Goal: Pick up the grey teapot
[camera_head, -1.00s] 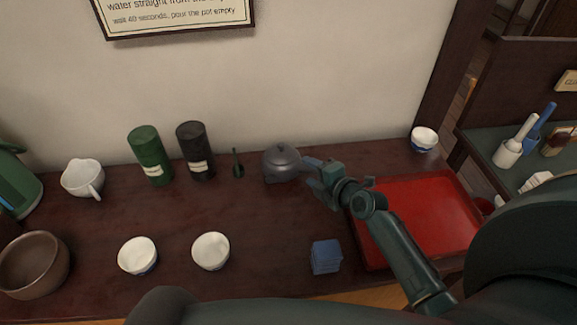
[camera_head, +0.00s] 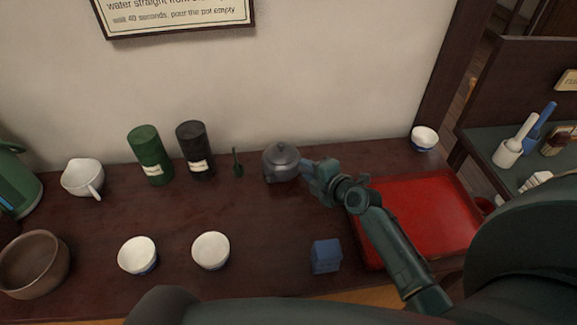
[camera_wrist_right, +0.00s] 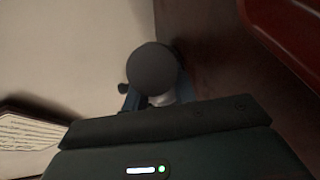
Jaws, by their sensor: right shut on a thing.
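The grey teapot (camera_head: 281,160) stands on the dark wooden counter near the back wall, right of the tea canisters. My right gripper (camera_head: 308,167) reaches it from the right and is shut on its handle side. In the right wrist view the teapot (camera_wrist_right: 154,68) is a dark round shape just ahead of the fingers, with a small knob at its left. The fingers of my right gripper (camera_wrist_right: 158,98) lie on both sides of a pale part by the pot; the handle itself is mostly hidden. My left gripper is not in view.
A green canister (camera_head: 150,158), a black canister (camera_head: 195,150) and a small green scoop (camera_head: 237,163) stand left of the teapot. A red tray (camera_head: 438,212) lies under my right arm. White cups (camera_head: 211,250) and a blue block (camera_head: 326,257) stand nearer the front.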

